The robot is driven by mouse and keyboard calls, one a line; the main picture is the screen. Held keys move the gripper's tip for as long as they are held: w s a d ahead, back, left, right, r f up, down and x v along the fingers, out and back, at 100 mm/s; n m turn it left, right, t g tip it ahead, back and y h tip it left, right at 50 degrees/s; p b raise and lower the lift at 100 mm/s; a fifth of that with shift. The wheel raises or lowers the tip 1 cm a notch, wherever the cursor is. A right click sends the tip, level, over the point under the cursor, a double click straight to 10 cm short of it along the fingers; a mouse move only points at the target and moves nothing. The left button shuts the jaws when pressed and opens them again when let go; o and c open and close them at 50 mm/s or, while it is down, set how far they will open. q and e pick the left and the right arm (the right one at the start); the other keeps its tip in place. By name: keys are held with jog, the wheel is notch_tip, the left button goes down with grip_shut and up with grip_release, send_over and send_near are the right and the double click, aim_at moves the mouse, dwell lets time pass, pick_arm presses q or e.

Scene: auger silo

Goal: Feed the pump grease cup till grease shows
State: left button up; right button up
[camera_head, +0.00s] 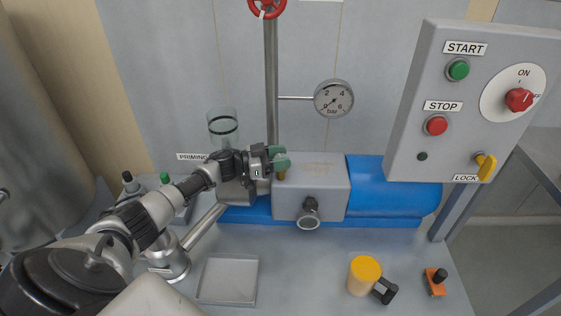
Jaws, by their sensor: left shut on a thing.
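The pump (312,193) is a grey block on a blue base, with a blue motor (392,190) on its right. A small brass-coloured grease cup (281,175) stands on the pump's top left edge. My left gripper (281,162) has green fingertips and is shut on the cup's top from the left. The fingers hide most of the cup. I cannot see any grease. My right gripper is not in view.
A clear priming cylinder (222,124) stands behind my left wrist. A pressure gauge (333,98) and a control panel (470,105) are above.

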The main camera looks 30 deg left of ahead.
pick_arm(q)
jog(key=shift+r+h, duration=0.1)
jog(key=shift+h, duration=0.2)
jog(key=o, duration=0.9)
jog(key=shift+b+v, duration=0.45)
jog(key=shift+v, duration=4.95)
jog(key=shift+a+r, duration=0.1)
jog(key=shift+r, duration=0.05)
